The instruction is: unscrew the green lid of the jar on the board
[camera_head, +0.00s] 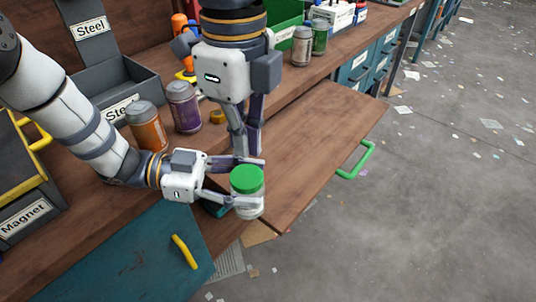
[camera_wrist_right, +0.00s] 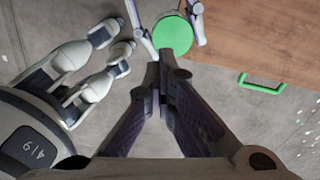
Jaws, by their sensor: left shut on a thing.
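The jar (camera_head: 248,210) has a clear or pale body and a green lid (camera_head: 246,179), which is on its top. It stands upright at the near-left edge of the wooden board (camera_head: 325,125); whether it touches the board is hard to tell. My left gripper (camera_head: 250,182) is shut on the jar, a finger on either side. The lid also shows between those fingers in the right wrist view (camera_wrist_right: 173,35). My right gripper (camera_head: 245,155) points down just behind the jar, its fingertips together and empty. In its wrist view the lid lies just beyond the fingertips (camera_wrist_right: 166,70).
An orange jar (camera_head: 147,127) and a purple jar (camera_head: 184,107) stand on the bench behind my left arm. A green handle (camera_head: 357,161) sticks out from the board's right edge. A teal drawer (camera_head: 125,265) with a yellow handle is at lower left. The board's right part is clear.

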